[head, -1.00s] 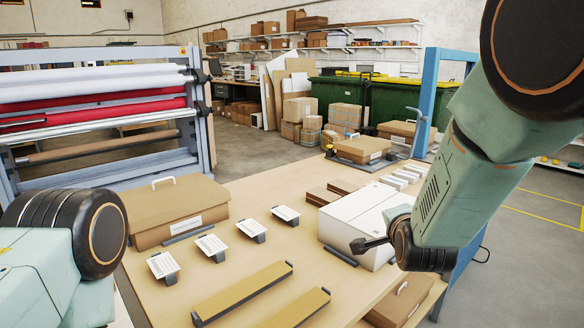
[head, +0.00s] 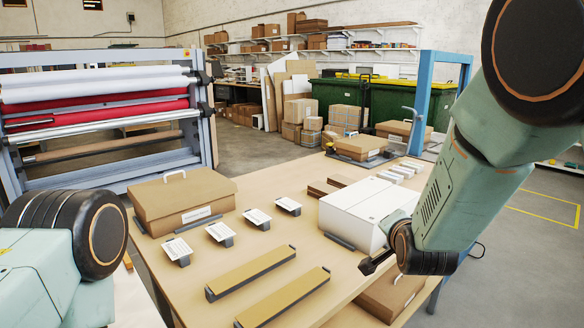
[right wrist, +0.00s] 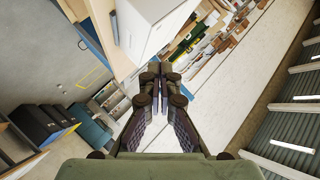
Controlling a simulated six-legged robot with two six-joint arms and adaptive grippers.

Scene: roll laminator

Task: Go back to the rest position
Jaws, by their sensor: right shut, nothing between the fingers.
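My right gripper (head: 376,262) hangs beside the near right edge of the white box in the head view, over the table's right side. In the right wrist view its fingers (right wrist: 153,75) are closed together with nothing between them. The white box (head: 362,212) stands on the wooden table (head: 285,232); its side also shows at the top of the right wrist view (right wrist: 150,25). My left arm shows at the lower left of the head view, but its gripper is out of frame.
A brown lidded case (head: 180,200) stands at the table's left. Several label stands (head: 219,234) and two long strips (head: 250,272) lie in front. The roll laminator (head: 100,115) stands behind left.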

